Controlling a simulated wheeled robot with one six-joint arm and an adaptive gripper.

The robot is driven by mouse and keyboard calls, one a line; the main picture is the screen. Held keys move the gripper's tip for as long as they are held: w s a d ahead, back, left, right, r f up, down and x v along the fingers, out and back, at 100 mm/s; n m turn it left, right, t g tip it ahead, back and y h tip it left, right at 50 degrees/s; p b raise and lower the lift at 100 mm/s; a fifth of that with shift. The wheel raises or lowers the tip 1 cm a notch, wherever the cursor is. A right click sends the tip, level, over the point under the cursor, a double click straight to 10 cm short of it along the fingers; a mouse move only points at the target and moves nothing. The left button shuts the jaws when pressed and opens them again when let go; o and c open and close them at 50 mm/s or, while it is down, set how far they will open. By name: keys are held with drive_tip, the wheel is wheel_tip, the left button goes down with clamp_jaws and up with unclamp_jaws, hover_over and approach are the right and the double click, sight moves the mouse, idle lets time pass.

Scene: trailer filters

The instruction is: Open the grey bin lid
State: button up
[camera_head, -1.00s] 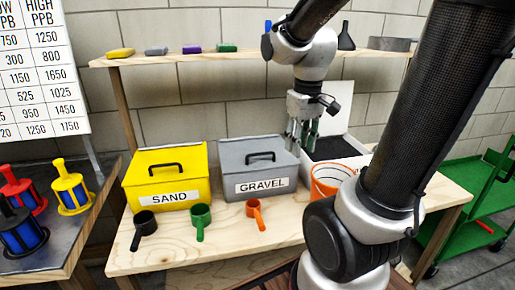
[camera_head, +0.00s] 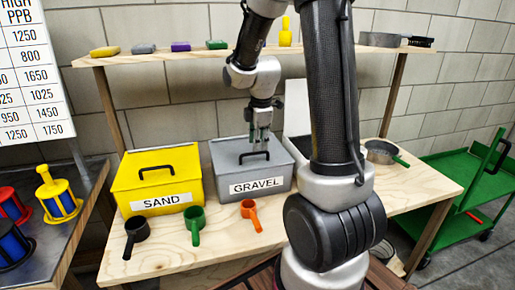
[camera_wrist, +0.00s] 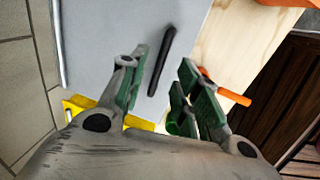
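The grey bin (camera_head: 252,172), labelled GRAVEL, stands on the wooden table with its lid (camera_head: 232,149) shut. A black bar handle (camera_head: 254,155) is on top of the lid. My gripper (camera_head: 260,146) points down just above the lid, close to the handle. In the wrist view my gripper (camera_wrist: 158,95) is open, its green-padded fingers apart. The black handle (camera_wrist: 161,62) lies ahead of and between the fingers in that view, with nothing gripped. Whether a finger touches the lid I cannot tell.
A yellow SAND bin (camera_head: 158,182) stands left of the grey bin. Black (camera_head: 136,232), green (camera_head: 195,222) and orange (camera_head: 249,212) scoops lie in front. A strainer-like pan (camera_head: 384,153) is at the right. My arm hides the table between. A shelf (camera_head: 170,52) runs behind.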

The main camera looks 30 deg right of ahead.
sight(258, 153)
drive_tip(key=shift+w+d+f, duration=0.1)
drive_tip(key=shift+w+f, duration=0.05)
drive_tip(key=shift+f, duration=0.7)
drive_tip(key=shift+w+f, duration=0.15)
drive_tip(key=shift+f, duration=0.65)
clamp_jaws()
drive_tip(key=shift+r, duration=0.15)
